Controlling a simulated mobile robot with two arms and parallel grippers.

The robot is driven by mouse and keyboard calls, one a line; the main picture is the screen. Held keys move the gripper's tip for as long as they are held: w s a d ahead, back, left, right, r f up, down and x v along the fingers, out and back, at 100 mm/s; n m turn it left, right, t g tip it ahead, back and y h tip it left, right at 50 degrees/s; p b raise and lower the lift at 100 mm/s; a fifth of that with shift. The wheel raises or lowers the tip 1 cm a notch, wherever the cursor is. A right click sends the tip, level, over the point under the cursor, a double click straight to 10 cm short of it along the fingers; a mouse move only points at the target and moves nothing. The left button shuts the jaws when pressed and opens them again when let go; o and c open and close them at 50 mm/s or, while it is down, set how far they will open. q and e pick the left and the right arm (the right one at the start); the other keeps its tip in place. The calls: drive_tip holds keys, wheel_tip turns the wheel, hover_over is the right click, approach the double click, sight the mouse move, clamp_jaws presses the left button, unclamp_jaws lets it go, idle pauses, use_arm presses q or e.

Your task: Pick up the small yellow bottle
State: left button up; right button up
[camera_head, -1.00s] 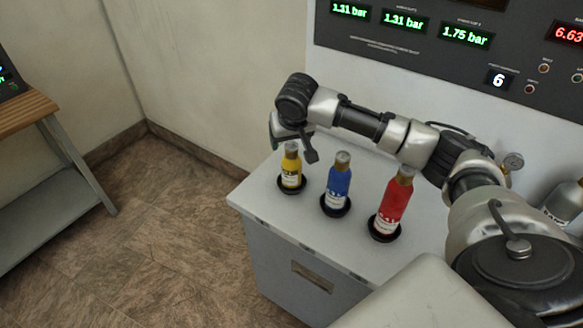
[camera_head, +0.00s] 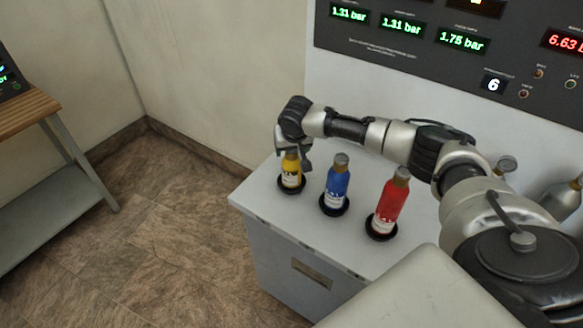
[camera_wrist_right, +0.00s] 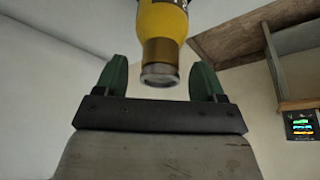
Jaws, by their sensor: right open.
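The small yellow bottle (camera_head: 291,172) stands upright in a black round holder at the far left corner of the grey cabinet top. My right gripper (camera_head: 294,155) is right over its top, and the gripper hides the bottle's neck in the head view. In the right wrist view, the yellow bottle (camera_wrist_right: 161,25) shows its gold neck and clear cap between the two green fingers of my open right gripper (camera_wrist_right: 162,80). The fingers are apart from the cap on both sides. My left gripper is not in view.
A blue bottle (camera_head: 336,185) and a red bottle (camera_head: 388,205) stand in black holders to the right of the yellow one, under my right arm. A wall panel (camera_head: 430,48) with lit readouts is behind. A wooden-topped table (camera_head: 25,115) stands at left. The cabinet top (camera_head: 300,222) is clear in front.

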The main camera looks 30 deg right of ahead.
drive_tip(key=shift+w+f, duration=0.1)
drive_tip(key=shift+f, duration=0.2)
drive_tip(key=shift+r, duration=0.1)
clamp_jaws()
drive_tip(key=shift+r, duration=0.1)
